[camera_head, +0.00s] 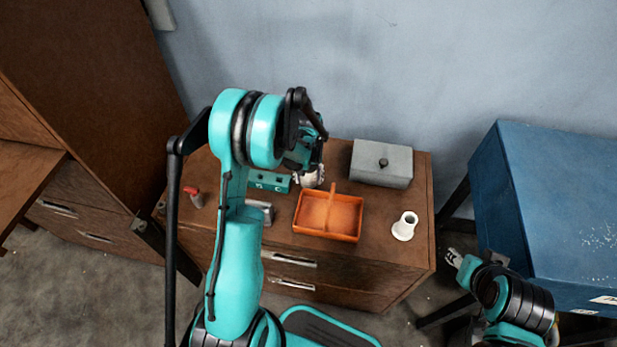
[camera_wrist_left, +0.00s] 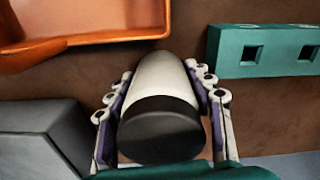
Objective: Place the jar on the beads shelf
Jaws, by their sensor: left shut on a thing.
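A white jar (camera_wrist_left: 160,85) with a dark end (camera_wrist_left: 160,130) is between the fingers of my left gripper (camera_wrist_left: 160,110) in the left wrist view. The fingers press on both its sides. No shelf marked for beads can be made out.
The brown dresser (camera_head: 395,262) holds an orange divided tray (camera_head: 328,235), a grey lidded box (camera_head: 380,165), a white spool-like piece (camera_head: 405,227), a teal block with square holes (camera_head: 268,181) and a small red item (camera_head: 193,196). A wooden cabinet (camera_head: 90,90) stands left, a blue table (camera_head: 560,200) right.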

